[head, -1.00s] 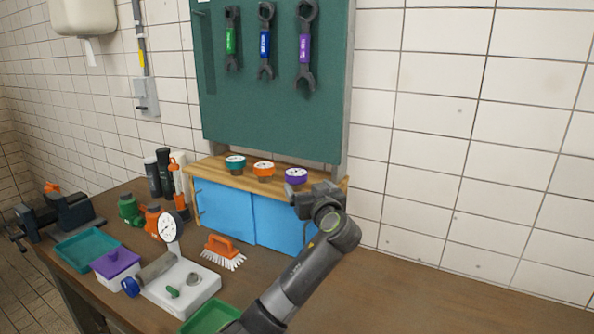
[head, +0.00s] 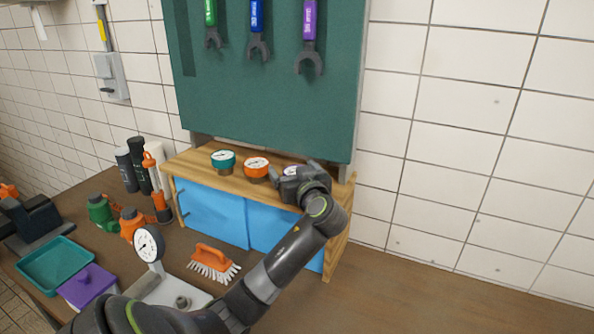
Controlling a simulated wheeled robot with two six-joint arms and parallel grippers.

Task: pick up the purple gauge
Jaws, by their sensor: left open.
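The purple gauge (head: 291,170) stands on the wooden top of the blue cabinet, at the right end of a row of gauges. Most of it is hidden behind my left gripper; only part of its pale face and rim shows. My left gripper (head: 284,180) is open and right at the gauge, in front of it and to its right. I cannot tell whether the fingers are around it or touch it. My right gripper is not in view.
An orange gauge (head: 256,168) and a teal gauge (head: 223,160) stand left of the purple one. The green tool board (head: 270,100) rises behind the cabinet (head: 213,215). An orange brush (head: 213,262) lies on the bench, whose right part is clear.

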